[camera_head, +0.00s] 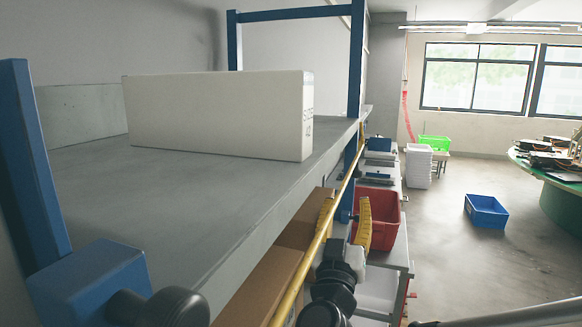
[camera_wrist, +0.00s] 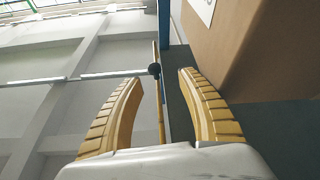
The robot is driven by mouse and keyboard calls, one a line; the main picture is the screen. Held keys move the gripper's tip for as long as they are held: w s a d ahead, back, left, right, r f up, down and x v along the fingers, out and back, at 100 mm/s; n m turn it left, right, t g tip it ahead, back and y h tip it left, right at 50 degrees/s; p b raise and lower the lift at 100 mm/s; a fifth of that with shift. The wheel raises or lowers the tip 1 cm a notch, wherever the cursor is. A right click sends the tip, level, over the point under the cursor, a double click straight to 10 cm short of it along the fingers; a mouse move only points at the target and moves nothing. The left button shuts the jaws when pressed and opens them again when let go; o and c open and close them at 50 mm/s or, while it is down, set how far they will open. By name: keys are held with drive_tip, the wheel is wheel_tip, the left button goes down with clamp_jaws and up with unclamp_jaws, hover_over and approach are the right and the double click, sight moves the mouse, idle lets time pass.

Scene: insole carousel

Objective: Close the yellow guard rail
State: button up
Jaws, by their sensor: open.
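The yellow guard rail (camera_head: 292,292) is a thin bar running along the front edge of the grey shelf, from the near bottom toward the far blue post. My gripper (camera_head: 346,208) is at the rail, with its two yellow fingers spread apart. In the wrist view the rail (camera_wrist: 161,122) runs between the open fingers of my gripper (camera_wrist: 160,84), with a gap visible on both sides. I cannot tell whether a finger touches the rail.
A white box (camera_head: 220,112) stands on the shelf (camera_head: 130,200). Brown cardboard boxes (camera_head: 262,292) sit below it; one (camera_wrist: 265,50) is close to the right finger. A red bin (camera_head: 385,235) stands just beyond my gripper. A blue bin (camera_head: 486,212) lies on otherwise open floor.

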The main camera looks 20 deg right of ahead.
sight(356, 177)
drive_tip(key=x, duration=0.6)
drive_tip(key=s+d+r+x, duration=0.1)
drive_tip(key=x, duration=0.3)
drive_tip(key=shift+w, duration=0.1)
clamp_jaws()
